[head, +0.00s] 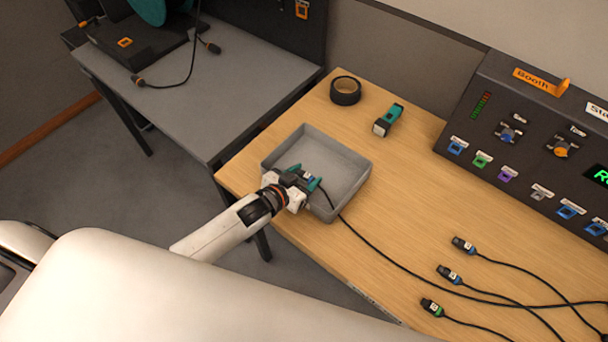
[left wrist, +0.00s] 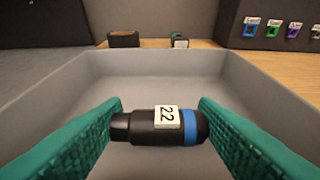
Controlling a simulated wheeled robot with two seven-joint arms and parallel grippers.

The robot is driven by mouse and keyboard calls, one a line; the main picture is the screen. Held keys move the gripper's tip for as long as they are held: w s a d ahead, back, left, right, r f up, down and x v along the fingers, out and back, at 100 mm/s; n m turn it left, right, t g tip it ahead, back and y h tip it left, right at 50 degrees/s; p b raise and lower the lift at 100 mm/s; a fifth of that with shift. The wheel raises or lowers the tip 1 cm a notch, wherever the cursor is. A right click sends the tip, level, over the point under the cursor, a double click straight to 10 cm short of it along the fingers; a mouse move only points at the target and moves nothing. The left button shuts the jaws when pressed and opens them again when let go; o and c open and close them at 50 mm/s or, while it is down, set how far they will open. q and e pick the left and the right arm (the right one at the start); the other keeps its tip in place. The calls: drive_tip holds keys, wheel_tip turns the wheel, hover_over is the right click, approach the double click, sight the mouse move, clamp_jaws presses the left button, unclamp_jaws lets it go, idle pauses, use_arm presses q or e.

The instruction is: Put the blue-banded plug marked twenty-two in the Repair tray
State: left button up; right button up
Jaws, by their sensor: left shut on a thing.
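My left gripper (head: 304,182) is over the grey tray (head: 345,162) on the wooden table. It is shut on a black plug with a blue band and a white label marked 22 (left wrist: 160,126). In the left wrist view the plug lies crosswise between the teal fingers, with the tray walls around it. I cannot tell whether the plug touches the tray floor. Its black cable runs over the tray's near right rim and across the table. No label on the tray is readable. My right gripper is not in view.
Three other plugs lie at the lower right: two blue-banded (head: 463,244) (head: 449,274) and one green-banded (head: 432,307). A roll of black tape (head: 345,91) and a teal torch-like object (head: 388,120) lie behind the tray. A dark control console (head: 530,130) stands at the right.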

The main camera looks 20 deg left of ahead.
use_arm(q)
drive_tip(key=shift+f+b, duration=0.35)
drive_tip(key=shift+f, duration=0.25)
drive_tip(key=o, duration=1)
drive_tip(key=shift+s+f, duration=0.1)
drive_tip(key=shift+f, duration=0.05)
drive_tip(key=shift+r, duration=0.35)
drive_tip(key=v, duration=1.2)
drive_tip(key=shift+a+r, duration=0.1)
drive_tip(key=shift+r, duration=0.3)
